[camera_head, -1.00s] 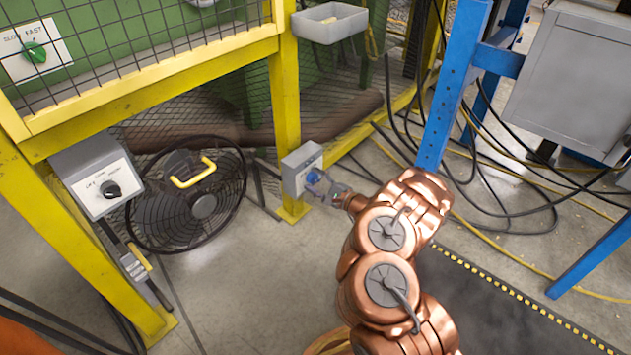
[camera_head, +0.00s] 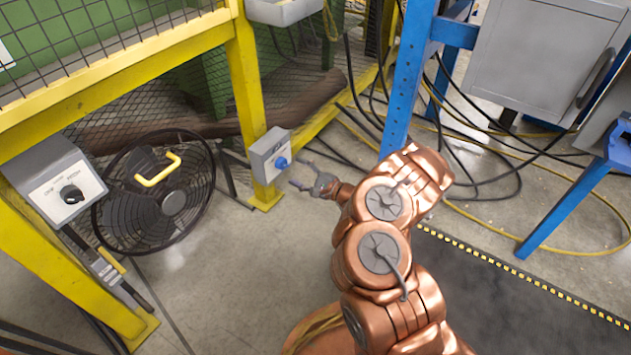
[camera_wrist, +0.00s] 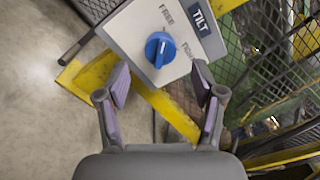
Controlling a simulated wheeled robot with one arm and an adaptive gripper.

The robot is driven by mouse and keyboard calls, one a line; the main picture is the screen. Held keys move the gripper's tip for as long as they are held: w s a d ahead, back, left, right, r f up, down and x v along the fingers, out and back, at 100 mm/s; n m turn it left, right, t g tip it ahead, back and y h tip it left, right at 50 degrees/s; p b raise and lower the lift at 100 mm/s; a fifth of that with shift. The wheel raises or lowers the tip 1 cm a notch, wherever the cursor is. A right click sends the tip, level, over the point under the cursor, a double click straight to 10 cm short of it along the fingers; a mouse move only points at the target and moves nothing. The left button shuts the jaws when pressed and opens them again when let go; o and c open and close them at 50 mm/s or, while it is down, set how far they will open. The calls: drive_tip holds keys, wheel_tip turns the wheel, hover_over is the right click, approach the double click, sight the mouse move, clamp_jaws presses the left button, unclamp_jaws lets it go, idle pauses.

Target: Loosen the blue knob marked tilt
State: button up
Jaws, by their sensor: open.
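The blue knob (camera_wrist: 160,49) is on a grey box (camera_wrist: 133,30) with a dark "TILT" label; the word "FREE" is above the knob and another word, hard to read, is to its right. In the head view the blue knob (camera_head: 282,162) is on the face of the grey box (camera_head: 266,153), on a yellow post. My gripper (camera_head: 301,172) is in front of the box, to the right of the knob. In the wrist view my gripper (camera_wrist: 162,88) is open and empty. The knob lies beyond the fingertips, between their lines and apart from them.
A black fan (camera_head: 165,205) with a yellow handle stands left of the post. Another grey box (camera_head: 50,180) with a black knob is on the left. A blue frame (camera_head: 405,85) and loose cables are to the right. The floor in front of the post is clear.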

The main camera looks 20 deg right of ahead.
drive_tip(key=v, duration=0.6)
drive_tip(key=shift+s, duration=0.2)
drive_tip(key=shift+d, duration=0.15)
